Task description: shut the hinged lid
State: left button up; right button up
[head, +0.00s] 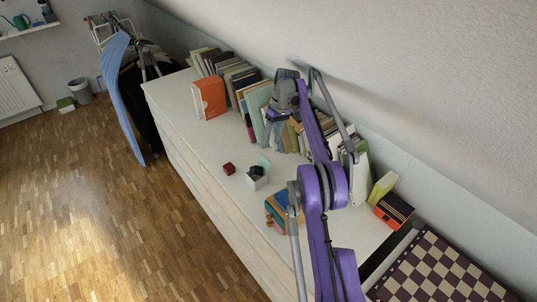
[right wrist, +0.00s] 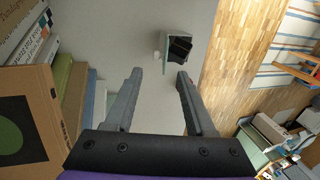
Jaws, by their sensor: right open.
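A small white box (head: 256,183) stands on the white dresser top with its pale teal hinged lid (head: 264,161) raised open. Something black shows inside the box. In the right wrist view, the box (right wrist: 179,48) is beyond the fingertips, with the lid (right wrist: 166,56) upright on its left side. My right gripper (head: 281,117) is open and empty, beside the row of books and behind the box. Its two fingers (right wrist: 160,74) are spread apart, touching neither box nor lid. My left gripper is not in view.
A small red cube (head: 229,168) lies left of the box. A row of books (head: 222,72) lines the wall side, including an orange one (head: 209,97). Colourful items (head: 276,209) sit near the dresser's front edge. The dresser top (head: 190,117) is clear left of the cube.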

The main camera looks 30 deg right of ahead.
aim_at(266, 163)
jog(key=b+x, duration=0.1)
jog(key=x, duration=0.5)
jog(key=shift+s+d+f, duration=0.1)
jog(key=shift+f, duration=0.75)
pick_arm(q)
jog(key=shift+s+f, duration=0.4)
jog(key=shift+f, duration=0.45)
pick_arm(e)
grip_shut()
